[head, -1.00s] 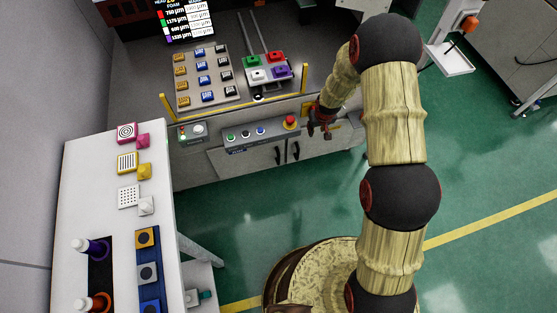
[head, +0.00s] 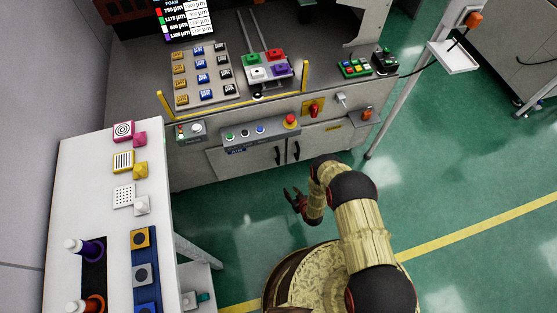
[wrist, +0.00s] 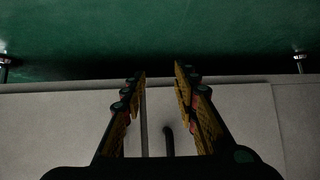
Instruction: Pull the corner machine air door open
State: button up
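The grey machine (head: 190,165) has two low cabinet doors at its front. The left door (head: 240,162) and right door (head: 318,146) look shut, with dark upright handles, one on the left door (head: 277,155) and one on the right door (head: 296,151), near the seam. No label marks the air door that I can read. My gripper (head: 299,199) is in front of and below the doors, apart from them. In the wrist view my gripper (wrist: 160,72) is open and empty, facing the pale door panels; a dark handle (wrist: 168,140) shows between its fingers, farther off.
A button panel (head: 260,133) with a red knob sits above the doors. A red switch (head: 314,108) is to its right. A white table (head: 95,190) with coloured blocks stands at left. Green floor is free at right; a post (head: 390,110) stands by the machine's right corner.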

jog(key=w+a+r+t+y, duration=0.2)
jog(key=w+r+t, duration=0.2)
jog(key=r, duration=0.3)
jog(key=t+y, duration=0.2)
jog(key=t, duration=0.1)
send_near(279, 160)
jog(key=x, duration=0.3)
jog(key=shift+n, duration=0.4)
jog(key=b+x, duration=0.1)
jog(key=x, duration=0.4)
jog(key=b+x, duration=0.1)
jog(key=x, duration=0.2)
jog(key=shift+d+f+b, duration=0.1)
jog(key=shift+f+b, duration=0.15)
jog(key=shift+b, duration=0.1)
jog(key=c, duration=0.8)
